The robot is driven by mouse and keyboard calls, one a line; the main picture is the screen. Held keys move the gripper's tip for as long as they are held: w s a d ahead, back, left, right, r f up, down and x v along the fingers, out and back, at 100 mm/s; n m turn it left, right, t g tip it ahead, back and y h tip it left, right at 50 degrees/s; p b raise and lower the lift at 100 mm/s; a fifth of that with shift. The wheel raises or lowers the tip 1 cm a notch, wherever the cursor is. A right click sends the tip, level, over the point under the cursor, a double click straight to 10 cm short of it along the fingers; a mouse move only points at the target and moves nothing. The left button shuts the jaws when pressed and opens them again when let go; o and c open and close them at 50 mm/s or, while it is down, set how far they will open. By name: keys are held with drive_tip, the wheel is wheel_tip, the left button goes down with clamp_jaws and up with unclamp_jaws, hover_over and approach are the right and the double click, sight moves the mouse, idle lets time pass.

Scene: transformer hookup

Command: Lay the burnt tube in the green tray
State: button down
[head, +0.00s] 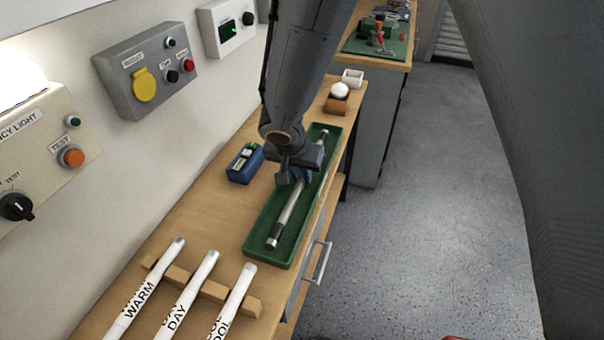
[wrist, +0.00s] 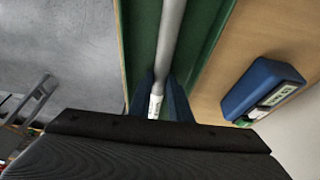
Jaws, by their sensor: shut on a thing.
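The burnt tube (head: 291,212) is grey-white with a darkened end (head: 273,241). It lies lengthwise within the outline of the green tray (head: 251,237) on the wooden bench. My gripper (head: 292,178) is over the tray, shut on the tube near its middle. In the wrist view the tube (wrist: 171,35) runs between the two blue fingers (wrist: 158,100), with the green tray wall (wrist: 212,35) beside it. I cannot tell whether the tube touches the tray floor.
Three white tubes labelled WARM, DAY and COOL (head: 186,290) rest on a wooden rack (head: 210,288) at the near end. A blue box (head: 244,163) stands left of the tray. A brown cup (head: 338,103) with a white ball and a white cup (head: 352,78) stand beyond. Control boxes (head: 150,75) line the wall.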

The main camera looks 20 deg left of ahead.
drive_tip(key=c, duration=1.6)
unclamp_jaws()
drive_tip(key=shift+c, duration=0.2)
drive_tip(key=shift+r, duration=0.35)
drive_tip(key=b+v, duration=0.1)
drive_tip(key=v, duration=1)
drive_tip(key=shift+s+r+b, duration=0.15)
drive_tip(key=shift+s+b, duration=0.1)
drive_tip(key=shift+b, duration=0.1)
drive_tip(key=s+d+g, duration=0.1)
drive_tip(key=s+d, duration=0.1)
drive_tip(key=d, duration=0.9)
drive_tip(key=s+d+f+g, duration=0.1)
drive_tip(key=s+d, duration=0.2)
drive_tip(key=d, duration=0.9)
drive_tip(key=s+d+f+g, duration=0.1)
drive_tip(key=s+d, duration=0.2)
drive_tip(key=d, duration=0.9)
drive_tip(key=shift+n+g+y, duration=0.3)
drive_tip(key=shift+n+g, duration=0.1)
drive_tip(key=shift+d+f, duration=0.1)
drive_tip(key=shift+f, duration=0.05)
